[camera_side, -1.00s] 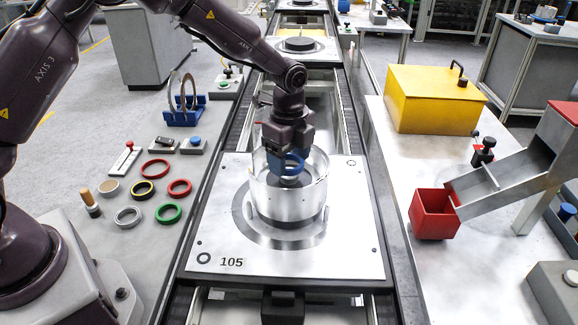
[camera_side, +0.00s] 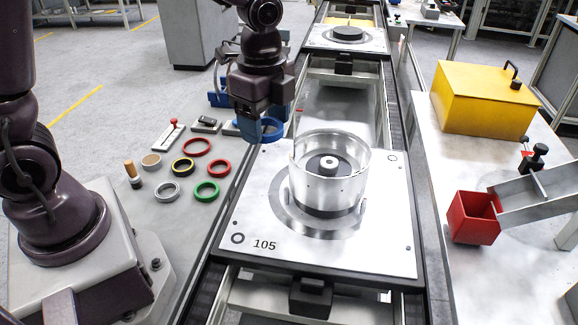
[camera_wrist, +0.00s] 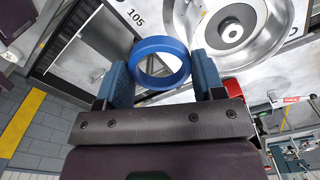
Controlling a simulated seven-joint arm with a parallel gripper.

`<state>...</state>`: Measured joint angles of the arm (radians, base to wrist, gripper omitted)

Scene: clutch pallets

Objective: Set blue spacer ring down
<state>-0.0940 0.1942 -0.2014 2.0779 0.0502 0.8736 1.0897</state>
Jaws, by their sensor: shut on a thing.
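The blue spacer ring (camera_side: 270,129) is in my gripper (camera_side: 262,128), held above the left edge of the pallet marked 105 (camera_side: 255,215). In the wrist view the blue ring (camera_wrist: 160,79) sits between the two blue fingers of my gripper (camera_wrist: 161,70), which are shut on it. The clear-walled metal drum (camera_side: 330,190) stands on the pallet to the right of the ring, with a dark hub and pale centre inside. The drum also shows in the wrist view (camera_wrist: 268,30).
Several loose rings lie on the left bench, including a green ring (camera_side: 207,191), a red ring (camera_side: 197,147) and a grey ring (camera_side: 167,192). A wooden-handled tool (camera_side: 132,172) stands beside them. A yellow box (camera_side: 480,100) and a red bin (camera_side: 474,218) are on the right.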

